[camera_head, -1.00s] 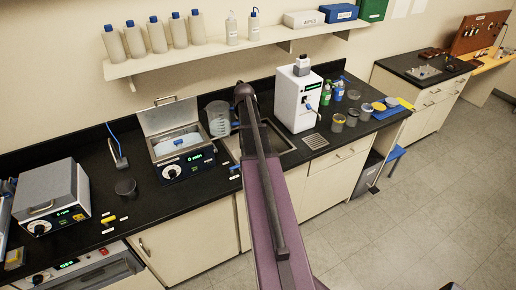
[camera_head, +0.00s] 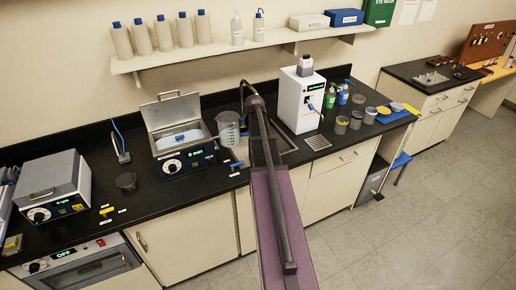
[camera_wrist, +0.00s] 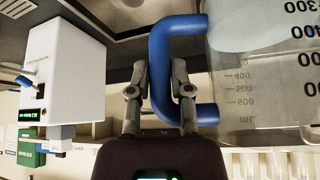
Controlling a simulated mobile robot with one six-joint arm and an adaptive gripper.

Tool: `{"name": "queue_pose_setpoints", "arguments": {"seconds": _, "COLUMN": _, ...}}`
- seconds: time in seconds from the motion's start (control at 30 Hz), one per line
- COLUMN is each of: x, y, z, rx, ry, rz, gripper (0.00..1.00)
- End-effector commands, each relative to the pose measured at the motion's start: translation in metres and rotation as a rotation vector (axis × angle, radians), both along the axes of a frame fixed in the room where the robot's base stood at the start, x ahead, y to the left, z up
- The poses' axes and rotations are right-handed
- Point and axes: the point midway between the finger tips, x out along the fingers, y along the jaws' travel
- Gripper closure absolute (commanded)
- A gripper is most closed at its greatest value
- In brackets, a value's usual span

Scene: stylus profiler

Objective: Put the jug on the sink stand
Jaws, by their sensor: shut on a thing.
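The clear jug (camera_head: 229,128) with graduation marks is in the head view, between the water bath and the sink (camera_head: 287,141). In the wrist view the jug (camera_wrist: 255,75) fills the right side, its markings upside down. Its blue handle (camera_wrist: 163,65) lies between the fingers of my gripper (camera_wrist: 160,78), which is shut on it. In the head view my arm hides the gripper and part of the sink. I cannot make out a separate sink stand; a slotted metal plate (camera_head: 318,142) lies just right of the sink.
The open-lidded water bath (camera_head: 185,140) is close left of the jug. A white instrument (camera_head: 300,100) stands right of the sink, also in the wrist view (camera_wrist: 65,75). Several bottles and cups stand farther right.

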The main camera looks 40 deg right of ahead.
Motion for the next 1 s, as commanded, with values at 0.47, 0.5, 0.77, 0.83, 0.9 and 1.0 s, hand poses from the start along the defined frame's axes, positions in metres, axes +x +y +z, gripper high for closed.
{"name": "queue_pose_setpoints", "arguments": {"seconds": 0.47, "x": 0.001, "y": 0.001, "z": -0.076, "rx": 0.0, "ry": -0.001, "rz": 0.001, "gripper": 1.0}}
{"name": "queue_pose_setpoints", "arguments": {"seconds": 0.5, "x": 0.001, "y": 0.001, "z": -0.082, "rx": 0.0, "ry": -0.001, "rz": 0.001, "gripper": 1.0}}
{"name": "queue_pose_setpoints", "arguments": {"seconds": 0.77, "x": 0.001, "y": 0.001, "z": -0.111, "rx": 0.0, "ry": -0.001, "rz": 0.001, "gripper": 1.0}}
{"name": "queue_pose_setpoints", "arguments": {"seconds": 0.83, "x": 0.001, "y": 0.002, "z": -0.115, "rx": 0.0, "ry": -0.001, "rz": 0.002, "gripper": 1.0}}
{"name": "queue_pose_setpoints", "arguments": {"seconds": 0.9, "x": 0.001, "y": 0.002, "z": -0.117, "rx": 0.0, "ry": -0.001, "rz": 0.002, "gripper": 1.0}}
{"name": "queue_pose_setpoints", "arguments": {"seconds": 1.0, "x": 0.001, "y": 0.002, "z": -0.118, "rx": 0.0, "ry": -0.001, "rz": 0.002, "gripper": 1.0}}
